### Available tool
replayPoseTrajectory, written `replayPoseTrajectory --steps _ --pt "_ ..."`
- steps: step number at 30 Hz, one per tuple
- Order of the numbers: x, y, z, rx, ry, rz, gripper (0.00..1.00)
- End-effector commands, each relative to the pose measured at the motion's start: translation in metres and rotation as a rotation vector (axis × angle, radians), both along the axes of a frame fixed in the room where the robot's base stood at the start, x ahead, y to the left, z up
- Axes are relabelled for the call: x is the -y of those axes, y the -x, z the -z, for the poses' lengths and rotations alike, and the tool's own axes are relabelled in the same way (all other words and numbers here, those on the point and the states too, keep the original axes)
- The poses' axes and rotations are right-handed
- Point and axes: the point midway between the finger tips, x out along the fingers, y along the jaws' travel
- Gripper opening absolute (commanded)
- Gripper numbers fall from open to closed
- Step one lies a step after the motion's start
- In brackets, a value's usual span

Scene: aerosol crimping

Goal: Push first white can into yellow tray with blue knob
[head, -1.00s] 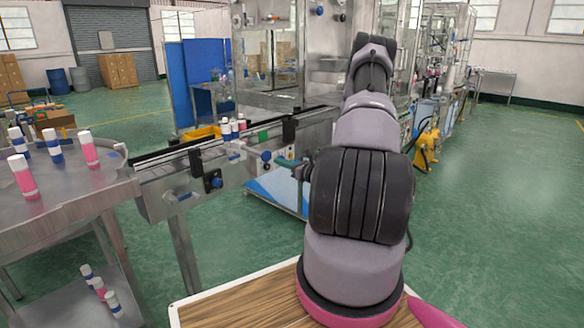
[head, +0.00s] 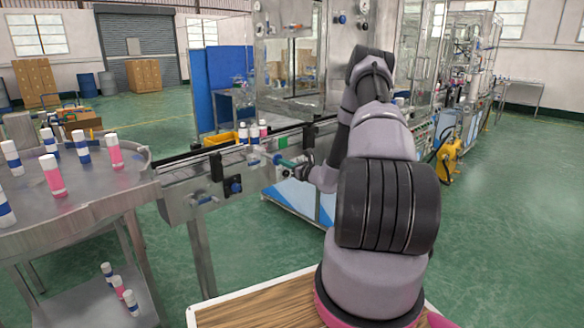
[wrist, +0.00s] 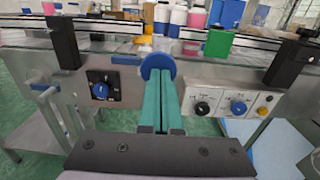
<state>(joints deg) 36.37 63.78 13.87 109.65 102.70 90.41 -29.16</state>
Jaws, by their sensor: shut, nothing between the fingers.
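Three white-capped cans stand upright in a row on the conveyor: a first white-and-blue can (head: 243,133), a second beside it (head: 254,132) and a pink one (head: 263,129). They show partly at the top of the wrist view. The yellow tray (head: 217,139) lies behind the conveyor, left of the cans, partly hidden. A round blue knob (wrist: 157,67) sits at the conveyor's near side, in front of the cans. My gripper (wrist: 166,80) has its green fingers closed together, pointing at the knob. The fingertips overlap the knob's edge; whether they touch is unclear.
A control panel with a blue dial (wrist: 239,108) is right of the fingers, and a black switch box (wrist: 102,86) is left. Black brackets (wrist: 62,35) rise along the rail. A round steel table (head: 95,190) with several cans stands at the left.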

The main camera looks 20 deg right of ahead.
Motion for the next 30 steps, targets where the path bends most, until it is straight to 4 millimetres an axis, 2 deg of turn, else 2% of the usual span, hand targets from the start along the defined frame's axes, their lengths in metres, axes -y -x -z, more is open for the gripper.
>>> replayPoseTrajectory --steps 1,3,9,30 --pt "-0.009 -0.016 0.000 0.003 0.002 -0.006 0.00" --pt "-0.014 -0.033 0.000 0.003 0.002 -0.005 0.00" --pt "-0.025 -0.065 0.000 0.002 -0.001 -0.002 0.00" --pt "-0.028 -0.072 -0.003 0.008 -0.002 -0.002 0.00"
